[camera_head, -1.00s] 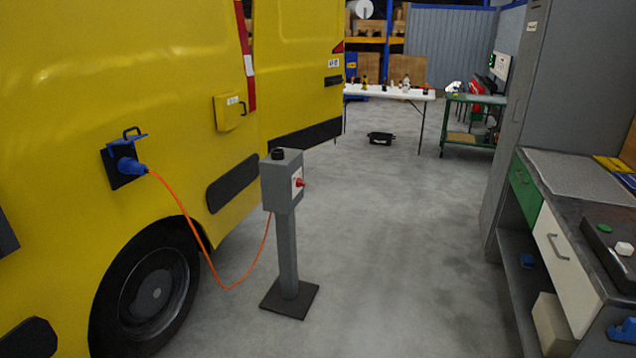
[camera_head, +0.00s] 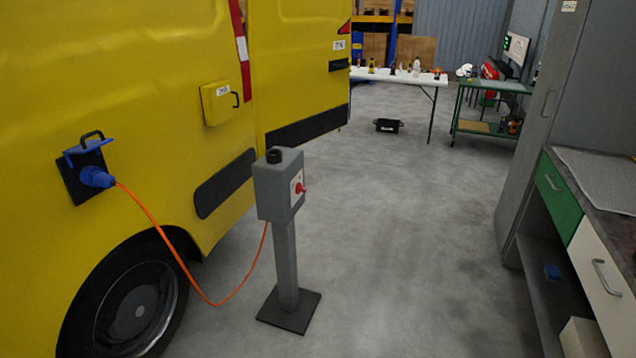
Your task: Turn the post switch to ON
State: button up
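The grey post (camera_head: 286,262) stands upright on a dark square base plate on the floor, beside the yellow van. Its box has a red switch knob (camera_head: 301,189) on a pale plate on the right-hand face. The knob is too small to tell its setting. A black round socket or cap sits on top of the box. An orange cable (camera_head: 173,256) runs from the blue plug (camera_head: 97,177) in the van's side to the post. My gripper is not in view.
The yellow van (camera_head: 120,90) fills the left side. A workbench with green and white drawers (camera_head: 556,190) and a grey cabinet stand at right. A white table (camera_head: 400,76), a green cart (camera_head: 490,127) and a black crate (camera_head: 387,126) are farther back. The middle floor is clear.

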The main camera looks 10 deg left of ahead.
aim_at(299, 188)
jog(key=i, duration=0.7)
jog(key=u, duration=0.55)
jog(key=i, duration=0.45)
jog(key=u, duration=0.25)
